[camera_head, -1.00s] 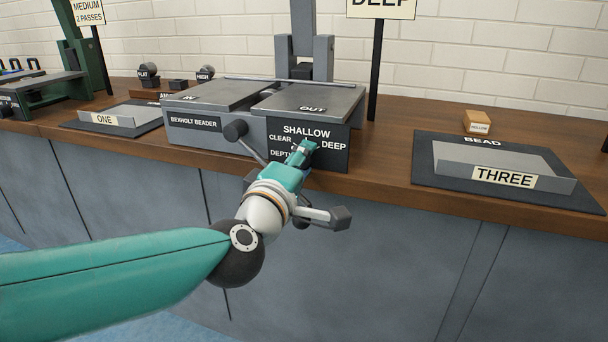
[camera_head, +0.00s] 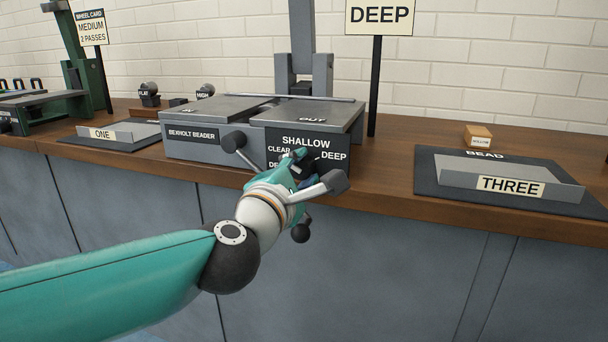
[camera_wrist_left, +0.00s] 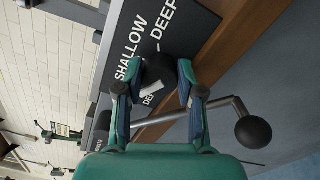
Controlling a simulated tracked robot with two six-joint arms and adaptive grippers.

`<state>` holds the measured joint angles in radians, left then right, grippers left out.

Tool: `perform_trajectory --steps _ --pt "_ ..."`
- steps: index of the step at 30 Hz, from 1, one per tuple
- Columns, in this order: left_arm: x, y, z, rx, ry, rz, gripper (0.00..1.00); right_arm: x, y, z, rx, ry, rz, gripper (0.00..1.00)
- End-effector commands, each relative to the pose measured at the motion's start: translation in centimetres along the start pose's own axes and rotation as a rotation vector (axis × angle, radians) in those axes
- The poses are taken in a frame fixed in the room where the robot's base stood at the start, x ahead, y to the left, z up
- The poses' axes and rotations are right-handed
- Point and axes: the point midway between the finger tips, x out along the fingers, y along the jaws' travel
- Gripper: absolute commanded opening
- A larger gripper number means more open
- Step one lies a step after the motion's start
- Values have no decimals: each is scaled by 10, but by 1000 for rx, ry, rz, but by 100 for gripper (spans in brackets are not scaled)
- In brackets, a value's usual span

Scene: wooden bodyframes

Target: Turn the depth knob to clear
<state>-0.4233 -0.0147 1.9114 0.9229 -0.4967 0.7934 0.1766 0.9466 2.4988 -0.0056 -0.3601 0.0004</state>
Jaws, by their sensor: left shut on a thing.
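The black depth knob (camera_wrist_left: 160,72) sits on the dark front panel (camera_head: 340,167) of the Bexholt beader. SHALLOW is printed above it, DEEP to its right and CLEAR to its left in the head view. My left gripper (camera_head: 303,165) is at the panel and covers most of the knob and part of the lettering there. In the left wrist view its two fingers (camera_wrist_left: 158,82) are closed on either side of the knob. A pale patch shows on the knob's side, but I cannot tell which label it points to. My right gripper is not in view.
A grey rod with a black ball (camera_wrist_left: 253,132) passes close by the fingers. A DEEP sign (camera_head: 379,15) stands behind. Tray THREE (camera_head: 575,187) is at the right, tray ONE (camera_head: 148,130) at the left.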

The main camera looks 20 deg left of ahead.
Motion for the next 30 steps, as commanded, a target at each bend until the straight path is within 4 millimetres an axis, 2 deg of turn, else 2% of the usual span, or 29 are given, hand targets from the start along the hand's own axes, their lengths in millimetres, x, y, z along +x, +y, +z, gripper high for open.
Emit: perform_trajectory --steps 1,11,12,16,26,30 --pt "0 -5 -4 -8 10 -8 3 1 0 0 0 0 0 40" --pt "0 -5 -4 -10 11 -9 3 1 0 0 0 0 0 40" --pt "0 -5 -4 -10 11 -9 41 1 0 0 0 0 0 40" --pt "0 -4 -4 -9 8 -7 62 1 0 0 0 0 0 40" --pt "-1 -2 -1 -6 3 -4 63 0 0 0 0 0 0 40" --pt "-10 -1 -1 -6 2 -2 63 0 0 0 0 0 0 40"
